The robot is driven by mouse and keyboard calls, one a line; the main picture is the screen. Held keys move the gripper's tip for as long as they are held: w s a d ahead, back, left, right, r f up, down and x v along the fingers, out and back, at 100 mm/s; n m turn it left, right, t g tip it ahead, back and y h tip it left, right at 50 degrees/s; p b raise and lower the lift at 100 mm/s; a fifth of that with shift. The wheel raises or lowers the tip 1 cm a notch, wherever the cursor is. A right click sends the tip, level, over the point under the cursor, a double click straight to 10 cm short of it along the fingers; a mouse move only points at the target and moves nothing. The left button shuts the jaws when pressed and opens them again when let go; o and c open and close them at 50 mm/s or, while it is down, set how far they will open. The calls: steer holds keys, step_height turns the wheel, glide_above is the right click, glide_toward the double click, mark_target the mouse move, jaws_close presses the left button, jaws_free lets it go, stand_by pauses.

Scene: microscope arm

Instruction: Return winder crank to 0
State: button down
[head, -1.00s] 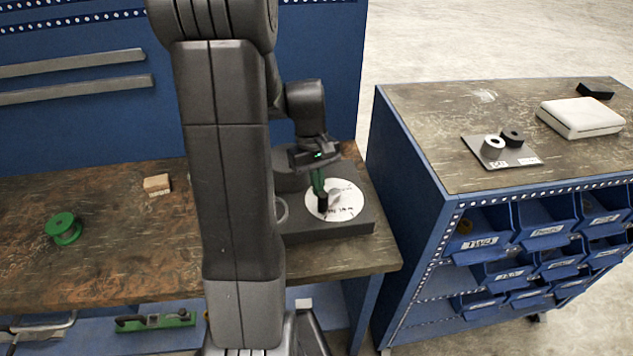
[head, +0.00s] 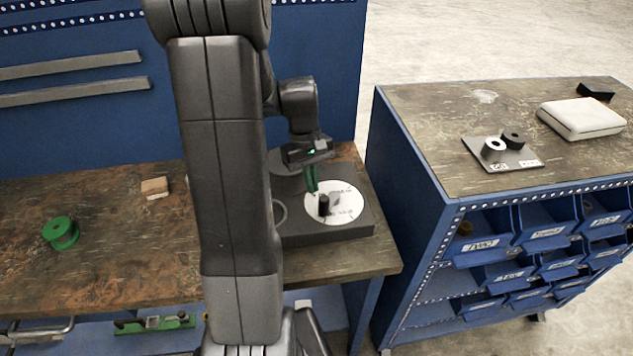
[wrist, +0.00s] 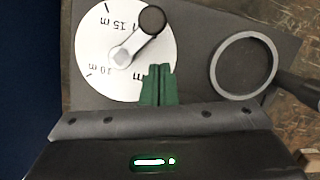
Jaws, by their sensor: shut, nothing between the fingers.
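The winder crank has a black knob (head: 324,205) standing on a white dial (head: 347,205) on a dark base. In the wrist view the crank's grey arm runs from its hub (wrist: 122,58) up and right to the black knob (wrist: 152,19), near the "15 m" mark. A "10 m" mark shows below the hub, and another mark is partly hidden by my fingers. My gripper (head: 312,190) has green fingers, shut and empty. It is beside the knob and apart from it; in the wrist view the fingertips (wrist: 158,68) are below the knob at the dial's edge.
A grey ring (wrist: 244,66) lies on the base beside the dial. A green spool (head: 61,232) and a wooden block (head: 155,188) lie on the bench to the left. A blue cabinet (head: 410,200) with bins stands to the right across a gap.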

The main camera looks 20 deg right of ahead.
steer(key=w+v, duration=0.1)
steer(key=v, duration=0.9)
steer(key=shift+w+b, duration=0.2)
steer(key=shift+b, duration=0.1)
steer(key=shift+a, duration=0.1)
steer(key=x, duration=0.9)
steer(key=shift+f+p, duration=0.15)
steer(key=shift+p, duration=0.15)
steer(key=s, duration=0.3)
steer(key=shift+s+d+f+b, duration=0.2)
steer(key=shift+d+f+b, duration=0.1)
steer(key=shift+f, duration=0.1)
steer(key=shift+s, duration=0.4)
